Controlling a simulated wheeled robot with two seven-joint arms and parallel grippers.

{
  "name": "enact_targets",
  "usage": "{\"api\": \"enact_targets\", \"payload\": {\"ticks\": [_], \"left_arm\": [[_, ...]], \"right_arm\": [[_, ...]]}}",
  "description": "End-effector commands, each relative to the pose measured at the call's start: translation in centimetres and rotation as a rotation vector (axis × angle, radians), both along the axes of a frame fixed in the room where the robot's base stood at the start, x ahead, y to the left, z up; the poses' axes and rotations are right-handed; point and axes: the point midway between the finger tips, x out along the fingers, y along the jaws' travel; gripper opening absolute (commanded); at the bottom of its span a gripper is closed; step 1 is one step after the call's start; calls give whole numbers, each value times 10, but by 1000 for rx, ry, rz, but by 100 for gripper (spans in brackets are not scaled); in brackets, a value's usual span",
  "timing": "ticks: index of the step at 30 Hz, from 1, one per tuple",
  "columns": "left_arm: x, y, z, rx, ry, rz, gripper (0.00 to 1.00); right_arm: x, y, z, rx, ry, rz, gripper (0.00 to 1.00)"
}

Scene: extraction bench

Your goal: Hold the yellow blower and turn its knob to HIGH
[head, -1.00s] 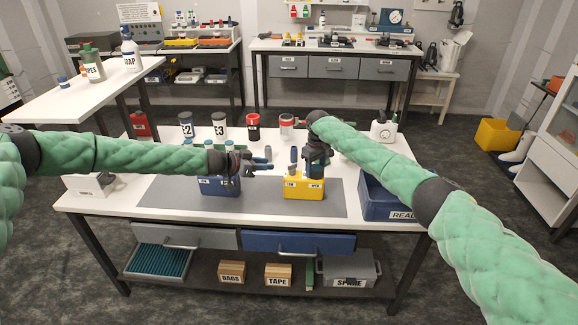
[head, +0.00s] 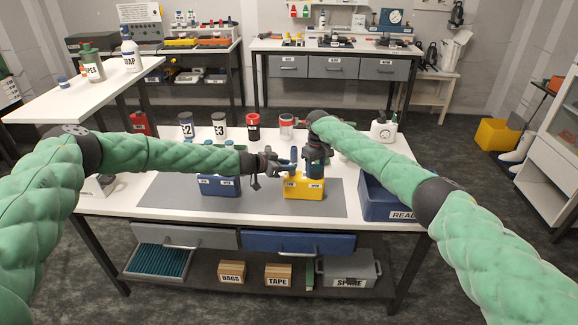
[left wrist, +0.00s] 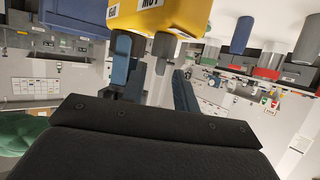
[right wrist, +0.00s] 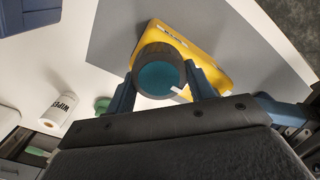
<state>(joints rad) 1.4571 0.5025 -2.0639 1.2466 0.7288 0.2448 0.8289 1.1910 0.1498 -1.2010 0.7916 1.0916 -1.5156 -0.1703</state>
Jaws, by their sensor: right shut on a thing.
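The yellow blower (head: 304,190) stands upright on the grey mat at the front of the bench. My right gripper (head: 316,170) comes down from above, shut on the blower's dark upright cylinder with a teal top (right wrist: 158,72). The yellow body (right wrist: 195,50) shows beyond it. My left gripper (head: 290,166) is open and empty, close to the blower's upper left. In the left wrist view the yellow body (left wrist: 160,14) is just beyond the left fingers (left wrist: 152,85), with a small dark grey part, perhaps the knob (left wrist: 164,46), between them. The knob's setting cannot be read.
A blue unit (head: 219,187) stands left of the blower on the mat. A blue bin (head: 388,203) is at the right. Several labelled containers, such as a red-and-black one (head: 253,126), stand behind. Bare mat (head: 255,203) lies between the two units.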

Motion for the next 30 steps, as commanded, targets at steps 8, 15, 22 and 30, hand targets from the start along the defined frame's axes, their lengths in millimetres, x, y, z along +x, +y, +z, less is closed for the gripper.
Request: {"api": "enact_targets", "payload": {"ticks": [8,15,22,30], "left_arm": [[7,-10,-5,-1,0,0,30],[7,-10,-5,-1,-1,0,30],[7,-10,-5,-1,-1,0,0],[8,-10,-4,-1,-5,-18,0]], "right_arm": [[0,0,0,0,0,0,20],[0,0,0,0,0,0,20],[0,0,0,0,0,0,20],[0,0,0,0,0,0,20]]}}
